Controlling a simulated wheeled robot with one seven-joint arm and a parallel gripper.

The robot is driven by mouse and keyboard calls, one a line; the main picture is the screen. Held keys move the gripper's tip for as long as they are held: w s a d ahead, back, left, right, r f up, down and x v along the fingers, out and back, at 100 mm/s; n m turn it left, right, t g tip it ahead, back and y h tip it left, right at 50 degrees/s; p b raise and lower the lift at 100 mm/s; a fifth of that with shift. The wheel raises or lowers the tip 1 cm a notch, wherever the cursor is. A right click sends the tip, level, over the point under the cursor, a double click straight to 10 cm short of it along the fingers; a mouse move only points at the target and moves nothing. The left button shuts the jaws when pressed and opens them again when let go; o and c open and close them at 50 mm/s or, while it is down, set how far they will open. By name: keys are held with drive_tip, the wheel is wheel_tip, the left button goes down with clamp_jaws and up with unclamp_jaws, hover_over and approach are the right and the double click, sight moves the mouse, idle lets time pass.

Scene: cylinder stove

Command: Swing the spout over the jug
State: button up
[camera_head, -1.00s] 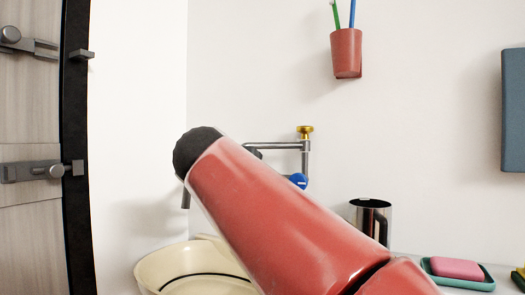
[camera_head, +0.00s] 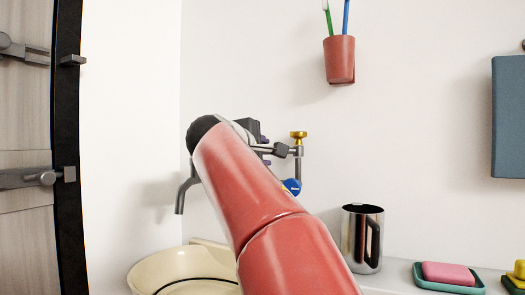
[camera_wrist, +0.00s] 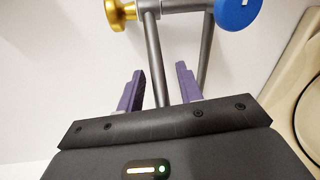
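The grey spout (camera_head: 182,195) runs left from the wall tap, and its bent end hangs down over the cream basin (camera_head: 140,278). My arm hides its middle. The steel jug (camera_head: 373,215) stands upright on the counter, right of the tap and apart from the spout. My gripper (camera_head: 266,151) is just left of the tap's upright pipe (camera_head: 299,172), partly behind my red arm. In the wrist view, my gripper's (camera_wrist: 160,68) purple fingers are apart, and a grey pipe (camera_wrist: 154,55) passes between them with gaps on both sides. A second pipe is right of them.
The tap has a gold knob (camera_head: 298,137) on top and a blue knob (camera_head: 292,187) below. A red cup (camera_head: 339,62) with toothbrushes hangs on the wall. A teal soap dish (camera_head: 450,284) with pink soap is right of the jug. Bare wall separates tap and jug.

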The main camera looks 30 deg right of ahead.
drive_tip(key=shift+c, duration=0.5)
clamp_jaws()
drive_tip(key=shift+s, duration=0.15)
